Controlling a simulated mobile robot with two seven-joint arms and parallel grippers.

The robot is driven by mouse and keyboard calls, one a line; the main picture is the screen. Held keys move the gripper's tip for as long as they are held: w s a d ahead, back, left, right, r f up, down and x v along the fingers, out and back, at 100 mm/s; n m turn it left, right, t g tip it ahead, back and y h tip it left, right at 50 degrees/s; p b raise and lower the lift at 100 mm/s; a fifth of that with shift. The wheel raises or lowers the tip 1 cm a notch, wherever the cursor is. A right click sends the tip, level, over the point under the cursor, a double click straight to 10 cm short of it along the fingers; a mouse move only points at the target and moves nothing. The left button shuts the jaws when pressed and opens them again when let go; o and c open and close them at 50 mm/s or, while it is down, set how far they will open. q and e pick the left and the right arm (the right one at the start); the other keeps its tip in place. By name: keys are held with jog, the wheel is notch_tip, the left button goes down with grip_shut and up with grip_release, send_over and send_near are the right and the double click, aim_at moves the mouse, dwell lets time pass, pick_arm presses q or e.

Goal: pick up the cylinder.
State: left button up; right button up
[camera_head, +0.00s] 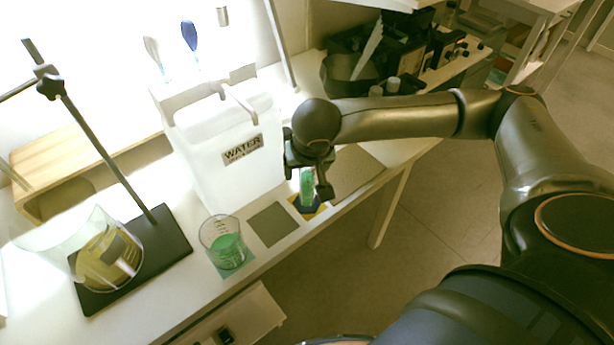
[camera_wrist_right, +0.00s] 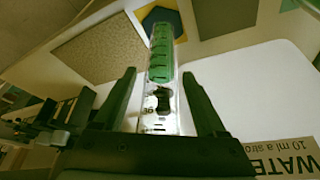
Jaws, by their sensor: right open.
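The cylinder (camera_head: 307,187) is a clear graduated tube with green contents, standing on the white table near its front edge. Its upper part is hidden behind my right gripper (camera_head: 308,176) in the head view. In the right wrist view, the cylinder (camera_wrist_right: 161,70) runs between the two fingers of my right gripper (camera_wrist_right: 159,76). The fingers are open, with a visible gap on each side of the tube. The blue foot of the cylinder rests over a yellow patch. My left gripper is not in view.
A white WATER container (camera_head: 225,150) stands just left of the gripper. A stand with a black base (camera_head: 170,240) and a large beaker (camera_head: 105,255) are further left. A black bin (camera_head: 345,80) is behind.

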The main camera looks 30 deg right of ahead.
grip_shut()
dwell(0.6)
dwell(0.8)
